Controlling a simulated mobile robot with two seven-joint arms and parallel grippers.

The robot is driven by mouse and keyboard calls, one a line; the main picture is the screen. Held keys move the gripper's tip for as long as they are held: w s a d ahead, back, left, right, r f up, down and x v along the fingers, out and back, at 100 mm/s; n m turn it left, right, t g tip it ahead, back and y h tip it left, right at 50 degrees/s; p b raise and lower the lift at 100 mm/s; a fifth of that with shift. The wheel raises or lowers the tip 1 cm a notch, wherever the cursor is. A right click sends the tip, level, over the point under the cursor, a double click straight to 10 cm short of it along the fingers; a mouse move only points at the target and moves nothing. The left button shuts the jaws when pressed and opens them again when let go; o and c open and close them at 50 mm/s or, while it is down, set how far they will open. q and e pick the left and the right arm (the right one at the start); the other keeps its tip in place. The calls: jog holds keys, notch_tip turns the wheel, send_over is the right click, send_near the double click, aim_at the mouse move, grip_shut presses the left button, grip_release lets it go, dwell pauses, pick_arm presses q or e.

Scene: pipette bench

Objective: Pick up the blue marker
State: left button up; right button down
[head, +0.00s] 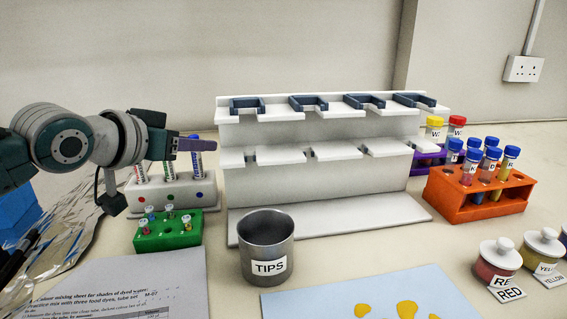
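The blue marker (196,160) stands upright in the right-hand hole of a white marker holder (180,194). A red-lettered marker (140,173) and a green-lettered marker (169,171) stand to its left in the same holder. My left gripper (198,145) reaches in from the left, with its fingers level at the upper part of the blue marker. A finger crosses in front of the marker and hides part of it. I cannot tell whether the fingers touch it or whether they are apart. My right gripper is out of view.
A green rack (168,237) of small tubes stands in front of the holder. A white pipette stand (325,215) is close on the right. A metal TIPS cup (267,247) stands before it. An orange tube rack (478,201) is farther right.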

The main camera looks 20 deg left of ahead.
pick_arm(q)
jog(key=shift+b+x, duration=0.35)
jog(key=shift+x, duration=1.2)
grip_shut()
